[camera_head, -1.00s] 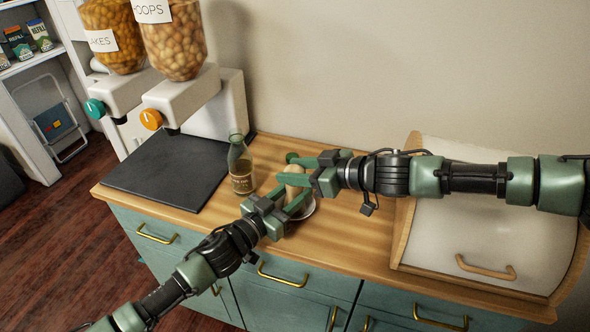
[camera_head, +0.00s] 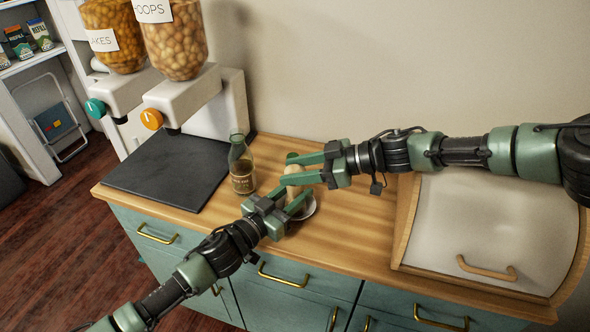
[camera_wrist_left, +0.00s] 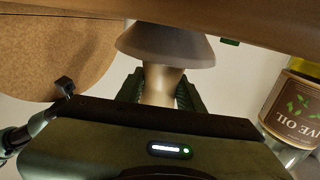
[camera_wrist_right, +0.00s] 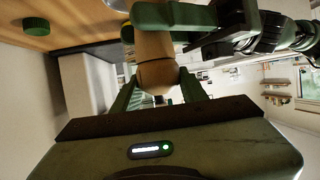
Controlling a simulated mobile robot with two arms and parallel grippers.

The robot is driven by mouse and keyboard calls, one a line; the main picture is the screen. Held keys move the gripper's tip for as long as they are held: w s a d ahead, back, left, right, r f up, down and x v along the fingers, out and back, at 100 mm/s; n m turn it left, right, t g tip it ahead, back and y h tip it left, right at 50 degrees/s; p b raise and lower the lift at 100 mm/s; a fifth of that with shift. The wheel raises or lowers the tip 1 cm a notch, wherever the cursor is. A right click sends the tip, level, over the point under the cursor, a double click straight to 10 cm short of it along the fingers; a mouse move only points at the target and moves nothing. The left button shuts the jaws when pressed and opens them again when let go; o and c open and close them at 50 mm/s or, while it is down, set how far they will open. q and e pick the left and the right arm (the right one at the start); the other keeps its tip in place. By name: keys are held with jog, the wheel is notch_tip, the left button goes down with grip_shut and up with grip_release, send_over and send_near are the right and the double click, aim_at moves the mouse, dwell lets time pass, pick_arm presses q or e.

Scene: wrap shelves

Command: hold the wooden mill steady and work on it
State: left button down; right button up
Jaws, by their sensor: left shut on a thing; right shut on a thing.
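The pale wooden mill (camera_head: 293,190) stands on the wooden counter, mostly hidden by my grippers. A pale round rim (camera_head: 308,210) shows at its foot. My left gripper (camera_head: 290,204) is shut on the mill from the front left, low down. In the left wrist view the mill's narrow waist (camera_wrist_left: 160,85) is between the fingers, with its flared part beyond. My right gripper (camera_head: 300,168) is shut on the mill's upper part from the right. In the right wrist view the rounded wooden top (camera_wrist_right: 157,72) is between its fingers, with my left gripper close by.
An olive oil bottle (camera_head: 242,170) stands just left of the mill. A dark slab (camera_head: 165,172) and two cereal dispensers (camera_head: 175,95) are farther left. A bread box (camera_head: 480,230) is at the right. The counter (camera_head: 345,235) between mill and bread box is clear.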

aim_at(295, 167)
jog(key=o, duration=1.4)
notch_tip(295, 167, up, 10)
